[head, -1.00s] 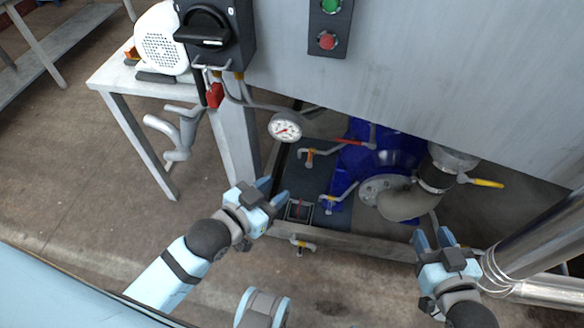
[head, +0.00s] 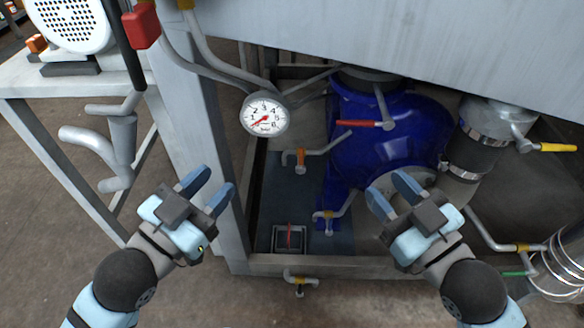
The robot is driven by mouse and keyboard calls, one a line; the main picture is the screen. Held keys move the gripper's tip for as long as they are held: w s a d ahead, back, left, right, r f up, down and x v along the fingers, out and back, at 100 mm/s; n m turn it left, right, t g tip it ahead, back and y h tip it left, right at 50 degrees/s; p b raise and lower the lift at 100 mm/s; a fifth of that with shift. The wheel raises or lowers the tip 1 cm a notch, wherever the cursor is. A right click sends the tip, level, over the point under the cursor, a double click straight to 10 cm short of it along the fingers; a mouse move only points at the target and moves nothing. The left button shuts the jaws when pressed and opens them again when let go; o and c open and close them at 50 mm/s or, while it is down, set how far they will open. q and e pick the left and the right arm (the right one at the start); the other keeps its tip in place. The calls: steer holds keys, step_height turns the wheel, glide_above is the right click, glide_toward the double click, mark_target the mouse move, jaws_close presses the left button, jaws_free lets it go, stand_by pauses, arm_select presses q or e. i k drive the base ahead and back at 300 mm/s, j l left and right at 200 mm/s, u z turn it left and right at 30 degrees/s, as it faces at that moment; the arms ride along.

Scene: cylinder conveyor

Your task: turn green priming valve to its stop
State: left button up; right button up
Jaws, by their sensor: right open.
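A small green valve handle (head: 516,273) shows low at the right of the head view, beside the shiny metal pipe and below a yellow pipe fitting. It lies right of my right gripper (head: 384,182), apart from it. My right gripper is open and empty, in front of the blue pump body. My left gripper (head: 219,177) is open and empty, in front of the frame's left post, far from the green handle.
A pressure gauge (head: 265,117) hangs at the left. A metal pipe (head: 566,262) stands at right. Open floor lies front left.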

mark_target(531, 273)
steer(key=l+z, duration=0.2)
steer(key=z, duration=0.2)
steer(key=i+l+z, duration=0.1)
steer(key=z, duration=0.25)
steer(key=l+z, duration=0.2)
steer(key=z, duration=0.2)
steer(key=i+l+z, duration=0.15)
steer(key=z, duration=0.2)
steer(key=k+l+z, duration=0.1)
steer(key=l+z, duration=0.15)
steer(key=i+l, duration=0.2)
